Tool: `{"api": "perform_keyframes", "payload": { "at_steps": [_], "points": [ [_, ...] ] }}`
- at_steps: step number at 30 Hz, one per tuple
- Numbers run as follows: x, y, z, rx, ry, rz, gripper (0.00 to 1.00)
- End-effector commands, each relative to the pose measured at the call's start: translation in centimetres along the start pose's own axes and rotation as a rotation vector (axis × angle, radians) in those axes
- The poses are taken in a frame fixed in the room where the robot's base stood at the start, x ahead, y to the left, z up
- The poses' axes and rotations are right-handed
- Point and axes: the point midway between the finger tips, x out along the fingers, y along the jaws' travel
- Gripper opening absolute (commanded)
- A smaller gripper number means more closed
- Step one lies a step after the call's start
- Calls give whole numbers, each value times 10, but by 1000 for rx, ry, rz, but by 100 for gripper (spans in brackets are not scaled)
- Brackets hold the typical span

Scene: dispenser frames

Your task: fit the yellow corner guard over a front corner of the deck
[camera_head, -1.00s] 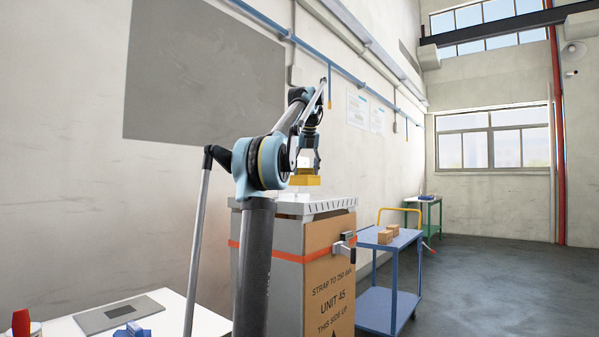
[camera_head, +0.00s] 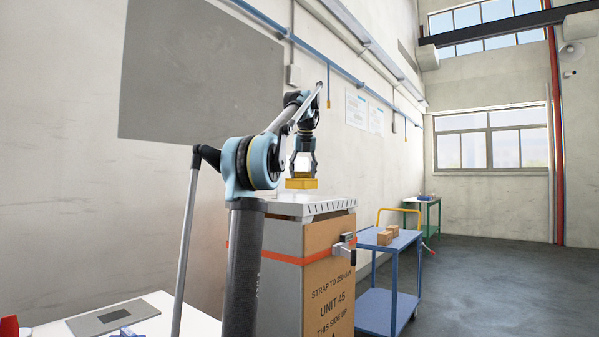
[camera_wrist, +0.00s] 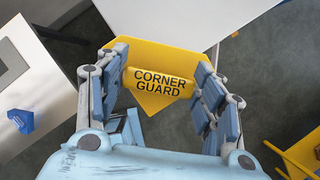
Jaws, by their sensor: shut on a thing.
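The yellow corner guard (camera_head: 301,184) is held by my gripper (camera_head: 303,173) just above the near part of the light grey slotted deck (camera_head: 320,206). The deck tops a cardboard carton. In the wrist view, my gripper (camera_wrist: 160,88) is shut on the guard's raised block (camera_wrist: 160,82), which reads CORNER GUARD, with a finger on each side. The guard's yellow plate (camera_wrist: 150,58) overlaps the pale deck (camera_wrist: 180,15) in that view and hides its nearest corner. Whether the guard touches the deck cannot be told.
The strapped carton (camera_head: 330,270) has an orange strap with a buckle. A blue trolley (camera_head: 385,300) with small boxes stands to its right. A white table (camera_head: 150,315) is at lower left. Open floor (camera_head: 490,280) lies to the right.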

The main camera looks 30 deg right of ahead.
Motion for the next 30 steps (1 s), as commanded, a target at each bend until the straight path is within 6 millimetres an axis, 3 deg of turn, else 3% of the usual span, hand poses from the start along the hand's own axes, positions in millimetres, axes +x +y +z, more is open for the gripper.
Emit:
{"api": "perform_keyframes", "payload": {
  "at_steps": [15, 30],
  "points": [
    [36, 5, -14, -6, 0, 2, 30],
    [44, 5, -18, -5, 0, 2, 30]
  ]
}}
